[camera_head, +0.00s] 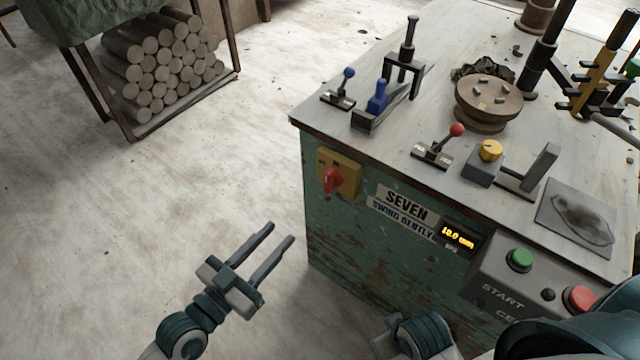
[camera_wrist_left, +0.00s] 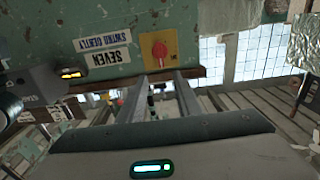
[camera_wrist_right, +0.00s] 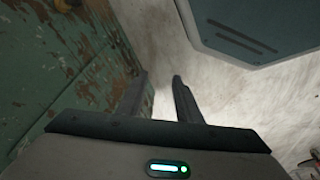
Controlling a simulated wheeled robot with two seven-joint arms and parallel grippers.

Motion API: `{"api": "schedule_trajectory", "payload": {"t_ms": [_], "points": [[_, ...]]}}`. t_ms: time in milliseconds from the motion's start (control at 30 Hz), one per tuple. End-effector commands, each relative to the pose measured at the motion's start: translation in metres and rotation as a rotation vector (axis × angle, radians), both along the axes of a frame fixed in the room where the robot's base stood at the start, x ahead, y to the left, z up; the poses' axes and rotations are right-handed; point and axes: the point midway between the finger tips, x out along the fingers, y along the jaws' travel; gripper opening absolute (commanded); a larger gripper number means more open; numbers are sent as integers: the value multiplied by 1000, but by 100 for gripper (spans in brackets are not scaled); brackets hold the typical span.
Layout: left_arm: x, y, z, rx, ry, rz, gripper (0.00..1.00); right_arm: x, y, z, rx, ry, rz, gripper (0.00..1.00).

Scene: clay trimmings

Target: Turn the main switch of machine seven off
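The main switch is a red rotary knob (camera_head: 333,180) on a yellow plate (camera_head: 349,172), at the upper left of the green front of machine seven (camera_head: 330,225). The knob also shows in the left wrist view (camera_wrist_left: 159,50), above my fingertips. The "SEVEN" label (camera_head: 405,205) is right of the switch. My left gripper (camera_head: 281,234) is open and empty, in front of the machine, below and left of the switch, apart from it. My right gripper (camera_wrist_right: 160,78) is open and empty, close to the machine's chipped green side; in the head view its fingers are hidden.
A control box with a green start button (camera_head: 520,259) and a red button (camera_head: 579,298) juts out at the right. Levers with a blue knob (camera_head: 348,73) and a red knob (camera_head: 457,130) stand on top. The floor left of the machine is clear up to a rack of clay rolls (camera_head: 160,70).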

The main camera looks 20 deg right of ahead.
Motion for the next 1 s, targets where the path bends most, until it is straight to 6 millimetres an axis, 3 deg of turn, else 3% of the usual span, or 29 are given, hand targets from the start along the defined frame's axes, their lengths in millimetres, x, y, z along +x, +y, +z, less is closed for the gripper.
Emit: {"api": "schedule_trajectory", "payload": {"t_ms": [467,1000], "points": [[12,-14,0,0,0,2,31,1,0,-3,0,0,0,31],[68,-85,0,-1,1,3,31,5,0,-15,0,0,0,31]]}}
